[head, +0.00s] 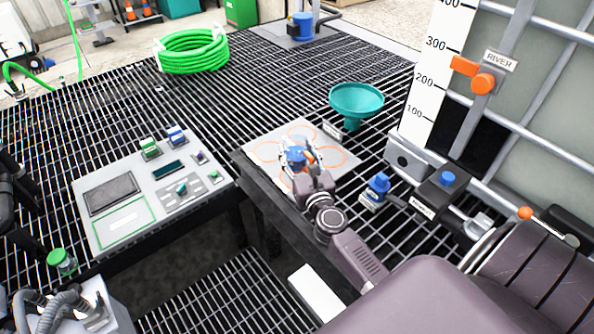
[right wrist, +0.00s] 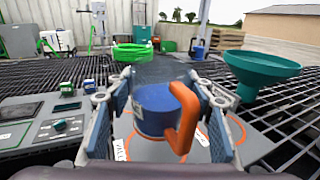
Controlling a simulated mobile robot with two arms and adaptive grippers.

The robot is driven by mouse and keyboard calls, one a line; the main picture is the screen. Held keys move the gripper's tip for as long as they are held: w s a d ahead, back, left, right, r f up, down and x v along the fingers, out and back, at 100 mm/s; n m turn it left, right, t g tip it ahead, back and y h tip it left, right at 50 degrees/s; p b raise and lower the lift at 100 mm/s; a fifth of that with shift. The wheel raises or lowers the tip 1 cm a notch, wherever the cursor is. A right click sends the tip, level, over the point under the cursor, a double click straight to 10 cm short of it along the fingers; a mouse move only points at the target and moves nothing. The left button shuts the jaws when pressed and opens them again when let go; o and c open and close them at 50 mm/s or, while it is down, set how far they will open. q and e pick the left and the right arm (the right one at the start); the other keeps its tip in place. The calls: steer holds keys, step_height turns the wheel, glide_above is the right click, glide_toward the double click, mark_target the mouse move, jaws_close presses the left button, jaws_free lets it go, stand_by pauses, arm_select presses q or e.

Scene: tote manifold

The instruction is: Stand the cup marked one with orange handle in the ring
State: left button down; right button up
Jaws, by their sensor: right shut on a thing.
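A blue cup with an orange handle (right wrist: 157,108) is between the fingers of my right gripper (right wrist: 160,112), which is shut on it. The handle faces the right wrist camera. In the head view the cup (head: 297,155) is largely covered by my right gripper (head: 298,160). No number can be read on the cup. A pale mat (head: 262,143) with several orange rings (head: 333,159) lies below it. The cup is upright over the mat; whether it touches the mat cannot be told. My left gripper is not in view.
A teal funnel (head: 356,99) stands right of the mat. A small blue-topped item (head: 378,185) and a valve with a blue knob (head: 447,180) are farther right. A grey control panel (head: 130,215) is left. A green hose coil (head: 192,50) lies behind on the black grating.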

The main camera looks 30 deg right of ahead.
mark_target(299, 168)
steer(key=shift+f+b, duration=1.65)
steer(key=shift+f, duration=0.6)
steer(key=shift+f, duration=0.1)
steer(key=o, duration=0.9)
steer(key=shift+f, duration=0.15)
steer(key=shift+c, duration=0.2)
steer(key=o, duration=0.4)
steer(key=shift+o, duration=0.2)
steer(key=shift+r, duration=0.2)
